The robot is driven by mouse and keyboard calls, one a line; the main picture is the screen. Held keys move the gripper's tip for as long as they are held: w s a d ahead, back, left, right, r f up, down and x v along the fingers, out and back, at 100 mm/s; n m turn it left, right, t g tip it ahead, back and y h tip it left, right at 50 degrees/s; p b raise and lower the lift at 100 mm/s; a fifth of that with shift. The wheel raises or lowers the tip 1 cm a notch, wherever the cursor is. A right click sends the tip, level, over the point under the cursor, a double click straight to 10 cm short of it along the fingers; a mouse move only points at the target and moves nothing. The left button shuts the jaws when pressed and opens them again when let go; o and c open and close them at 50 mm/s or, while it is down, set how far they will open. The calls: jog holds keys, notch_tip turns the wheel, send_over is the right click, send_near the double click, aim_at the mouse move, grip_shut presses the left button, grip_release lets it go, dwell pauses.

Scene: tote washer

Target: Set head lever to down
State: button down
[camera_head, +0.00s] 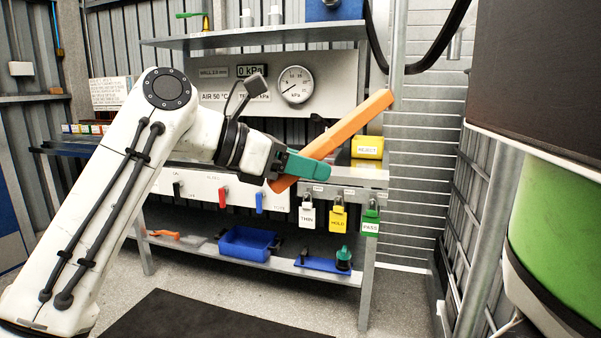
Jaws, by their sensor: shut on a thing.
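My gripper (310,166), with teal fingers, is in the middle of the view, above the front edge of the bench. It is shut on a long orange bar (345,136), which slants up to the right. A white panel on the bench front carries a black lever (177,190), a red lever (222,196) and a blue lever (259,202), left of and below my gripper. Their labels are too small to read, so I cannot tell which is the head lever.
Padlocks with tags THIN (307,215), HOLD (338,217) and PASS (371,219) hang below the gripper. A yellow REJECT box (367,148) stands behind the bar. A blue bin (247,243) is on the lower shelf. A dark and green machine is at right.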

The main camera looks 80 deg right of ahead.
jog(key=shift+s+f, duration=0.15)
jog(key=shift+f, duration=0.15)
jog(key=c, duration=0.8)
grip_release()
jog(key=shift+d, duration=0.1)
jog(key=shift+r, duration=0.1)
jog(key=v, duration=1.1)
jog(key=shift+p, duration=0.4)
jog(key=shift+d, duration=0.1)
